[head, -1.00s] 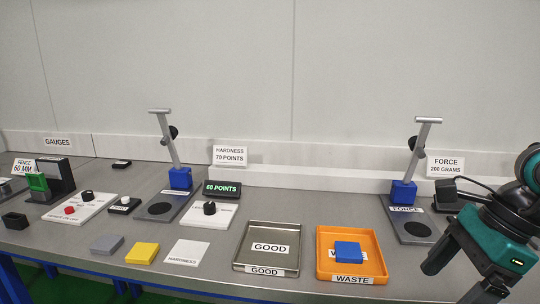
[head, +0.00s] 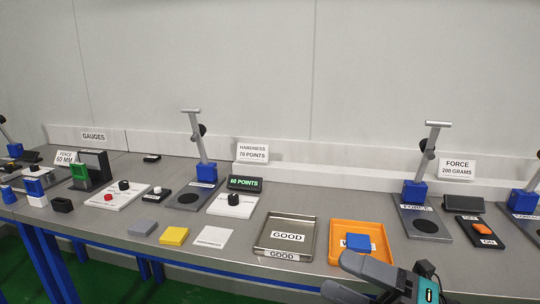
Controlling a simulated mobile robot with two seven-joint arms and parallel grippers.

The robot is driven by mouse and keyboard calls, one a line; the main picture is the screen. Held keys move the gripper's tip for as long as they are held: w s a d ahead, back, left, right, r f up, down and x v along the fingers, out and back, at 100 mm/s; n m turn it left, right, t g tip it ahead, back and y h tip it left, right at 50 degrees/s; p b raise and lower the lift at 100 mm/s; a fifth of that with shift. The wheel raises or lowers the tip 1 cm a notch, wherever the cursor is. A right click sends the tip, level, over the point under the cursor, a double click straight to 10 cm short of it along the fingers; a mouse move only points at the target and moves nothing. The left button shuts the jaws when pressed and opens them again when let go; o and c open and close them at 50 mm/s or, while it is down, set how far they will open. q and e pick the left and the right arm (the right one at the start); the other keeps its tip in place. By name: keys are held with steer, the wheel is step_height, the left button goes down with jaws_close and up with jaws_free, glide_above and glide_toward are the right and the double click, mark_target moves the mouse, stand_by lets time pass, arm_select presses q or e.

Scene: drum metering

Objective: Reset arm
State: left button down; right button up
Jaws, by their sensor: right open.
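My right gripper (head: 352,277) is at the bottom of the head view, right of centre. Its two dark fingers are apart and nothing shows between them. It is in front of the orange WASTE tray (head: 324,256) and hides part of that tray's front. A blue block (head: 358,242) lies in the WASTE tray. The steel GOOD tray (head: 262,249) beside it looks empty. My left gripper does not show.
A force gauge stand (head: 414,193) and an ON switch box (head: 482,232) stand at the right. A hardness stand (head: 206,174) with a 60 POINTS display (head: 245,184) is left of centre. Grey (head: 142,229) and yellow (head: 174,236) blocks lie near the front edge.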

steer(key=w+d+f+m+t+h+p, duration=0.1)
steer(key=d+f+m+t+h, duration=0.25)
steer(key=f+m+h, duration=0.55)
steer(key=d+f+m+t+h, duration=0.2)
steer(key=f+m+t+h, duration=0.25)
steer(key=m, duration=0.95)
steer(key=s+f+m+g+h, duration=0.3)
steer(key=s+f+m, duration=0.6)
steer(key=f, duration=0.7)
steer(key=shift+s+d+g+h+p, duration=0.35)
steer(key=shift+s+g, duration=0.3)
steer(key=shift+g, duration=0.55)
